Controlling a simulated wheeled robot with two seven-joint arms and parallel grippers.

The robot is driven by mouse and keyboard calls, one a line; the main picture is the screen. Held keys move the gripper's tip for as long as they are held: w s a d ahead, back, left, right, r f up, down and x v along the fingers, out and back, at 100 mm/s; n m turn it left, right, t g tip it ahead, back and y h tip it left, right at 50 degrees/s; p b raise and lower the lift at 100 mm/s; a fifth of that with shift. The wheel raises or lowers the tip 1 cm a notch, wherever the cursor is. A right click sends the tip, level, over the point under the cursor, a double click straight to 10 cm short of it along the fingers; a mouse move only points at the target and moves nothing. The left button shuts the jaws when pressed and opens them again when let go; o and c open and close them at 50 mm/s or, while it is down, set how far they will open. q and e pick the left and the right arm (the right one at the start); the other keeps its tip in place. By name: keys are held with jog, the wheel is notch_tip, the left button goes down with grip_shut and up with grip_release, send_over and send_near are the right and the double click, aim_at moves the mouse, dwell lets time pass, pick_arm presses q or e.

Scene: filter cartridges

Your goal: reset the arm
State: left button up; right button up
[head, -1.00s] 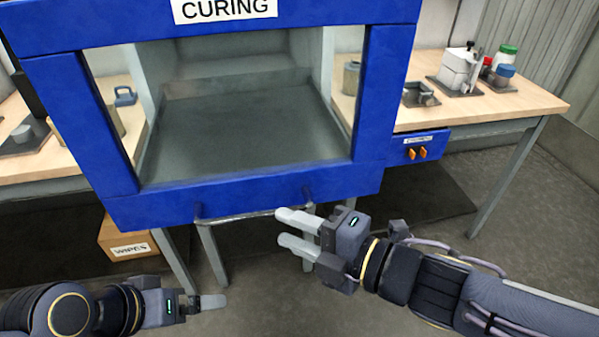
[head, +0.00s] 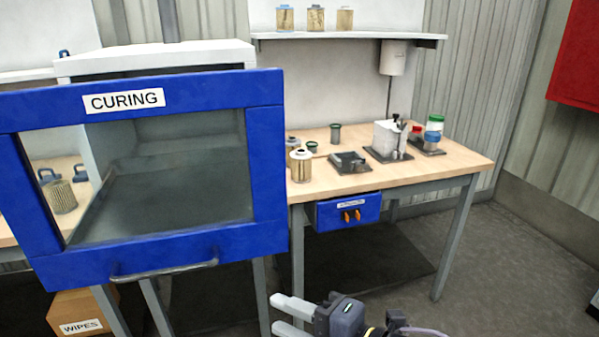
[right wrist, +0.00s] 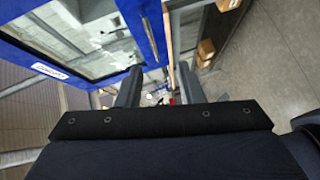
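My right gripper (head: 283,314) is at the bottom middle of the head view, in front of the workbench and below the curing cabinet's handle. Its two pale fingers are apart with nothing between them. In the right wrist view the two fingers (right wrist: 158,88) are also spread and empty. The fingers are clear of the cabinet door and its handle (head: 163,272). My left gripper does not show in the head view now.
A wooden workbench (head: 440,168) holds cartridges and fixtures. A shelf (head: 370,37) bears several cartridges. A wipes box (head: 82,312) is low left. Open floor (head: 510,270) lies at right.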

jog(key=w+d+f+m+t+h, duration=0.1)
jog(key=w+d+f+m+h, duration=0.15)
jog(key=d+m+h, duration=0.4)
jog(key=w+d+f+m+t+h, duration=0.1)
jog(key=d+f+m+t+h, duration=0.15)
jog(key=d+m, duration=0.7)
jog(key=s+d+f+m+g+h, duration=0.1)
jog(key=s+d+f+m+g, duration=0.2)
jog(key=s+m, duration=0.3)
jog(key=s+d+f+m+g, duration=0.3)
jog(key=s+m, duration=0.2)
jog(key=m, duration=0.1)
pick_arm(q)
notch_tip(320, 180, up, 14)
jog(key=p, duration=1.4)
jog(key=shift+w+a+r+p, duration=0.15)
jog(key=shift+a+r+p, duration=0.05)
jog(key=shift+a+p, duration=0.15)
pick_arm(e)
notch_tip(320, 180, up, 14)
jog(key=s, duration=0.1)
jog(key=shift+s+a+r+m+g, duration=0.2)
jog(key=shift+a+m+g, duration=0.1)
jog(key=shift+a+g, duration=0.1)
